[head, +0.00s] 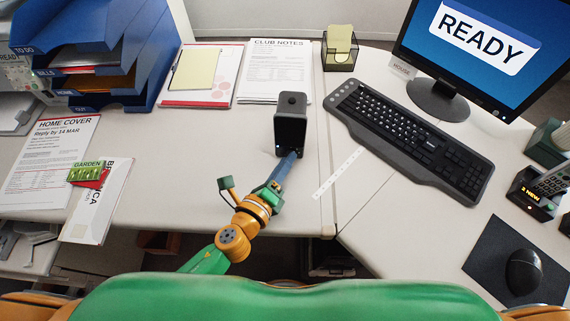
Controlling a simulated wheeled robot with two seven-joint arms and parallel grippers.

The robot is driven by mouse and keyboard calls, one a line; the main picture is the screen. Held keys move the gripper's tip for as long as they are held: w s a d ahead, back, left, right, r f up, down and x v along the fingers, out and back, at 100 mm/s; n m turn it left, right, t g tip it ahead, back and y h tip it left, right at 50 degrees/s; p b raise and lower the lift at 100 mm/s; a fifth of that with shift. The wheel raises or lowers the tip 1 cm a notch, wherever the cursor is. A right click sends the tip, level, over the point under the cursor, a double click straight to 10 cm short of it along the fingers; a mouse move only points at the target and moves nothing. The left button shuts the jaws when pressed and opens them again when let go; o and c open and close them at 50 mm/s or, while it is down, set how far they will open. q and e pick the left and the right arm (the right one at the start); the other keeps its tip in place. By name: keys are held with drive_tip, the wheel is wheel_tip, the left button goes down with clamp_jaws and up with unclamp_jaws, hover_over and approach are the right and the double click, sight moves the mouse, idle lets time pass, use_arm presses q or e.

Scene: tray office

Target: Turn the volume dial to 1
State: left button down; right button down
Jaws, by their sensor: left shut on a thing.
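A small black speaker-like box (291,121) stands upright on the desk in the middle of the head view, with a round detail on its top and a small light low on its front. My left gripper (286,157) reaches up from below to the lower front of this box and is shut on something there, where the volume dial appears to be. The gripper hides the dial, so its mark and setting cannot be read. My right gripper is not in view.
A black keyboard (412,140) lies right of the box, with a white strip (338,173) between. Papers (274,72) and a note holder (340,52) are behind. Blue trays (92,57) stand far left.

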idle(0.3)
use_arm(q)
drive_tip(key=c, duration=0.7)
unclamp_jaws()
